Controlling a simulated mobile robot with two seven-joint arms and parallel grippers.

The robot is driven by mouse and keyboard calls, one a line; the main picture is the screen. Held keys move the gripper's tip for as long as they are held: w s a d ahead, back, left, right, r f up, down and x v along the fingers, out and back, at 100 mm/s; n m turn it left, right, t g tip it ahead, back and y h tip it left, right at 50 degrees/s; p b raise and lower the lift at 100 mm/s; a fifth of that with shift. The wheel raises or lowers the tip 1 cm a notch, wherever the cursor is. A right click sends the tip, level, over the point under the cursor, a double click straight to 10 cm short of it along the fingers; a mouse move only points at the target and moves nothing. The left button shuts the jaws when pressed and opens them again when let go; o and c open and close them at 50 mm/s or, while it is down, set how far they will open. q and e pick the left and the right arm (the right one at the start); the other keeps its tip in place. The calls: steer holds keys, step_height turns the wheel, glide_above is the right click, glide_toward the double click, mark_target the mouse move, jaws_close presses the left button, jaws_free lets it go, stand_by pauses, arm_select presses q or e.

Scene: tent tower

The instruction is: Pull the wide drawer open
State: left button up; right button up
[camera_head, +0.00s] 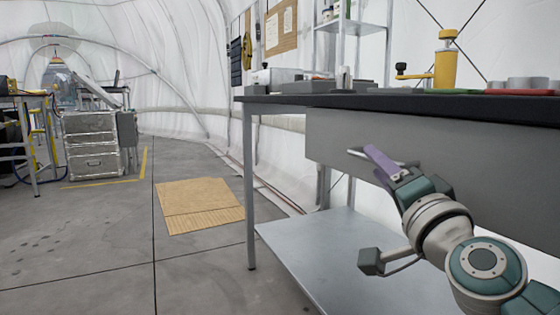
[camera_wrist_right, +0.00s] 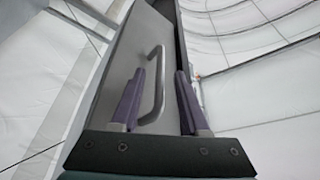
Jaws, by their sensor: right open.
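The wide drawer (camera_head: 333,139) has a plain grey front under the dark tabletop; no opened gap shows. Its bar handle (camera_head: 357,153) is partly hidden by my right gripper (camera_head: 386,163) in the head view. In the right wrist view the drawer front (camera_wrist_right: 137,68) carries the curved metal handle (camera_wrist_right: 160,85). My right gripper (camera_wrist_right: 160,76) is open, its purple fingers on either side of the handle. The handle looks closer to the left finger; I cannot tell whether they touch. My left gripper is not in view.
The dark tabletop (camera_head: 290,101) bears a yellow grinder-like object (camera_head: 446,68) and trays. A metal lower shelf (camera_head: 318,240) lies below the drawer. A cardboard sheet (camera_head: 198,203) is on the floor.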

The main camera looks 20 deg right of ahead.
steer(key=shift+b+x, duration=0.35)
steer(key=shift+x, duration=1.65)
steer(key=shift+c, duration=0.3)
jaws_close()
